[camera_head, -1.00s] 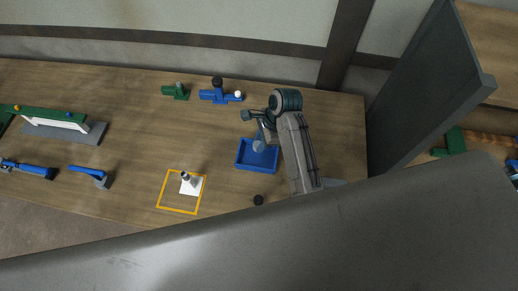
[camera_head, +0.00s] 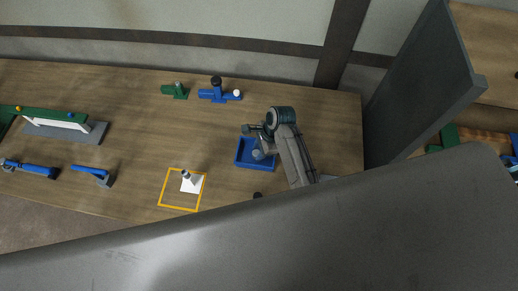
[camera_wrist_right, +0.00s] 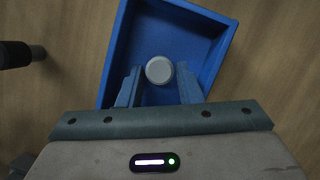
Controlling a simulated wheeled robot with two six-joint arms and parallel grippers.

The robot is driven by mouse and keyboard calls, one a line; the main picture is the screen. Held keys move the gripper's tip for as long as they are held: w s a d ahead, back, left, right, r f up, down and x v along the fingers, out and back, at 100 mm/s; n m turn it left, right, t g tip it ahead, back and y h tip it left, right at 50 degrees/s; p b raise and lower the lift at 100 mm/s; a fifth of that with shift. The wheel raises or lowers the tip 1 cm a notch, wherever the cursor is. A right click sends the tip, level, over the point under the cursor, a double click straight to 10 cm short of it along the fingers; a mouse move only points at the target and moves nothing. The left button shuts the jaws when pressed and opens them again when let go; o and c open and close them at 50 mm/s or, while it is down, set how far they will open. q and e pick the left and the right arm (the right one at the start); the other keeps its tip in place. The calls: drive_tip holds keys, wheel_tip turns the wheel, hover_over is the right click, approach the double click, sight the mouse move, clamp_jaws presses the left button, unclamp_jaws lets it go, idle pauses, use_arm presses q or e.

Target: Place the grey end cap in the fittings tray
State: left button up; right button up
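The blue fittings tray (camera_head: 240,163) stands on the bench in the head view, and its walls and floor show in the right wrist view (camera_wrist_right: 205,38). My right gripper (camera_head: 258,153) points down into the tray. In the right wrist view the round grey end cap (camera_wrist_right: 159,70) is between the two fingertips, within the tray's outline. A narrow gap shows on each side of the cap, so the fingers look open around it. Whether it touches the tray floor is hard to tell. My left gripper is not in view.
A yellow square outline (camera_head: 179,208) with a white pad (camera_head: 191,186) and a small grey part lies left of the tray. Green (camera_head: 174,91) and blue (camera_head: 212,95) fittings stand behind. A dark upright panel (camera_head: 425,85) rises at right. Bench between is clear.

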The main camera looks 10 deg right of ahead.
drive_tip(key=shift+o, duration=1.1)
drive_tip(key=b+v, duration=0.3)
drive_tip(key=v, duration=0.9)
drive_tip(key=shift+r+b, duration=0.15)
drive_tip(key=shift+b, duration=0.15)
